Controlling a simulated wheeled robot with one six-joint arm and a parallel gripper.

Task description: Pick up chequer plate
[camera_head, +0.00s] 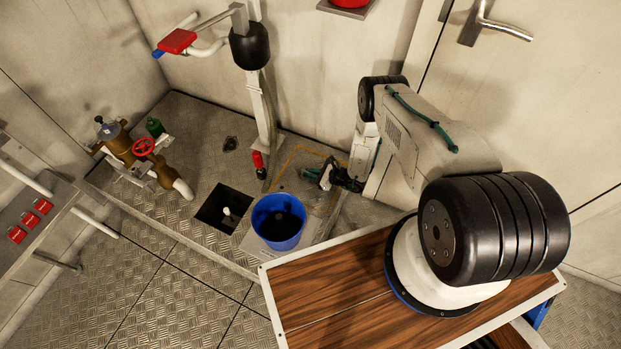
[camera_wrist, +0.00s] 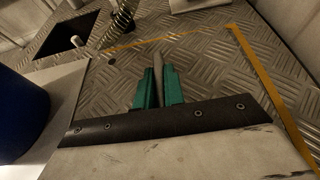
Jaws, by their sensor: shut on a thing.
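My gripper (camera_wrist: 158,88) has green fingers shut on a narrow grey upright piece (camera_wrist: 158,70), which looks like part of the chequer plate. I cannot tell whether it is an edge or a handle. Raised-tread chequer metal (camera_wrist: 205,62) lies behind and around the fingers, partly framed by yellow lines. I cannot tell clearly whether the plate is off the floor. In the head view my gripper (camera_head: 325,176) is low, right of the blue bucket, and the arm hides part of the area.
A blue bucket (camera_head: 279,222) stands close left of my gripper, beside an open square hole (camera_head: 222,207) with a white pipe end inside. A red-and-black item (camera_head: 259,163) is by the post. Brass valves (camera_head: 140,150) stand at left. Walls close in behind and right.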

